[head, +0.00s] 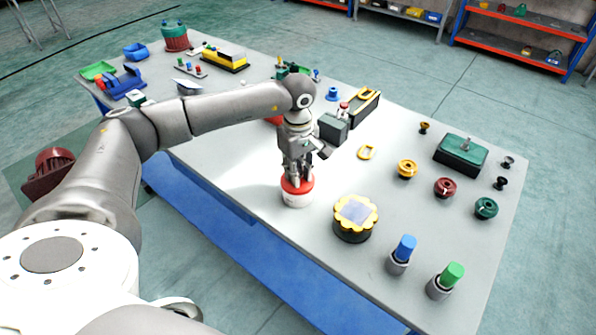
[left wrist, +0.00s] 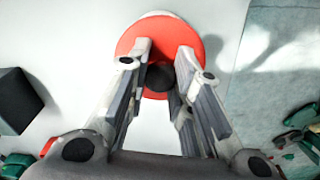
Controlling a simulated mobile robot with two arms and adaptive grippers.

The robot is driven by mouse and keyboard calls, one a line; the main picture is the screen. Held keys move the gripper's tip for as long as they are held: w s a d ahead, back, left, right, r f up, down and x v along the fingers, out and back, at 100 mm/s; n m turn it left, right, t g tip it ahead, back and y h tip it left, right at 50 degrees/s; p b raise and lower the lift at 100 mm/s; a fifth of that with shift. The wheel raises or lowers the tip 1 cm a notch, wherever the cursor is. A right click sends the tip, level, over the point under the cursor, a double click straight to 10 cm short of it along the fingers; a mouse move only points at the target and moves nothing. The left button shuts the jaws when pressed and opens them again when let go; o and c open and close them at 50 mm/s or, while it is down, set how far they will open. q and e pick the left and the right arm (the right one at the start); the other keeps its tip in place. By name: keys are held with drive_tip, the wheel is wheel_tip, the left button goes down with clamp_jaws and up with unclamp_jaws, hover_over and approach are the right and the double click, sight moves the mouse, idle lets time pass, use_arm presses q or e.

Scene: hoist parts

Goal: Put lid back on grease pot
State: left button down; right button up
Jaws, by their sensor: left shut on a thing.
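The white grease pot (head: 296,201) stands upright near the front edge of the table. The red lid (head: 307,184) is at the pot's top; I cannot tell whether it is fully seated or slightly above. My left gripper (head: 296,176) points down from above, with its fingers shut on the lid's dark knob. In the left wrist view the red lid (left wrist: 213,50) lies under the left gripper (left wrist: 161,80), with the dark knob (left wrist: 160,77) between the fingers. A sliver of white shows past the lid's far rim. My right gripper is not in view.
A yellow-rimmed round part (head: 355,218) stands right of the pot. A dark grey block (head: 333,128) is behind the gripper. Blue-topped (head: 405,248) and green-topped (head: 452,274) cylinders stand at the front right. The table (head: 240,165) is clear left of the pot.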

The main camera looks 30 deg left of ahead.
use_arm(q)
drive_tip(key=shift+f+b, duration=0.15)
drive_tip(key=shift+b, duration=0.3)
idle(1.1)
idle(0.4)
drive_tip(key=c, duration=0.7)
unclamp_jaws()
drive_tip(key=shift+r+p, duration=2)
drive_tip(key=shift+r, duration=1.55)
